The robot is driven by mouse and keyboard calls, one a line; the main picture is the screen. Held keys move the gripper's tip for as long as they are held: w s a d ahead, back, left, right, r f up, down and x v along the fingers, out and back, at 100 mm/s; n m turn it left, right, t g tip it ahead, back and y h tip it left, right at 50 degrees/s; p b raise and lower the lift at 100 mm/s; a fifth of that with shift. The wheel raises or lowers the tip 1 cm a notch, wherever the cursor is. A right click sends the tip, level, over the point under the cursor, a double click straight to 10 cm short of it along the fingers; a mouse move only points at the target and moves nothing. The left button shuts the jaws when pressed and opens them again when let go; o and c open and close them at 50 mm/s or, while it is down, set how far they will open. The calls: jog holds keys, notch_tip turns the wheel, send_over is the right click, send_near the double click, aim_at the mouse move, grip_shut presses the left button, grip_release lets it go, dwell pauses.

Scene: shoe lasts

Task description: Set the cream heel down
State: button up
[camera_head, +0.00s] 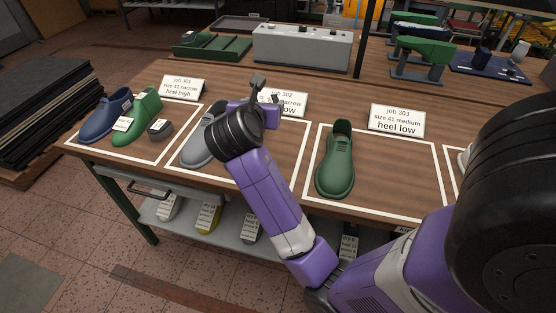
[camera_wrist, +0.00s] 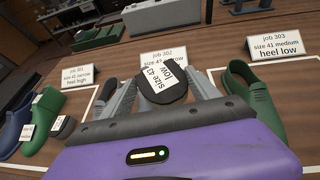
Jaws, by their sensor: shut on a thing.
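My gripper (camera_wrist: 160,88) is shut on a heel (camera_wrist: 181,88) in the wrist view. The heel looks dark grey or black, not cream. It carries a white label that reads "low" and a size, perhaps 43. In the head view my gripper (camera_head: 264,98) is over the job 302 area, near its card (camera_head: 293,103); the held heel cannot be made out there. A grey shoe last (camera_head: 196,147) stands in that area, partly hidden by my arm. I cannot tell the heel's height above the table.
The job 301 area holds a blue last (camera_head: 103,118), a green last (camera_head: 140,120) and a dark heel (camera_head: 159,129). The job 303 area holds a green last (camera_head: 337,160), with bare wood to its right. A grey box (camera_head: 302,48) stands behind.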

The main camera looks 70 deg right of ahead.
jog(key=s, duration=0.1)
jog(key=s+d, duration=0.1)
jog(key=d+m+g, duration=0.1)
jog(key=shift+s+f, duration=0.3)
jog(key=shift+s, duration=0.1)
jog(key=b, duration=0.2)
send_over(276, 155)
jog(key=s+a, duration=0.1)
jog(key=a, duration=0.1)
notch_tip(276, 155, down, 14)
jog(key=shift+a+r, duration=0.1)
jog(key=shift+a, duration=0.05)
jog(key=shift+f, duration=2.4)
jog(key=shift+f, duration=0.1)
jog(key=o, duration=1.4)
jog(key=shift+a+r, duration=0.2)
jog(key=shift+a, duration=0.05)
jog(key=v, duration=1.1)
jog(key=shift+w+a, duration=0.1)
jog(key=shift+a, duration=0.2)
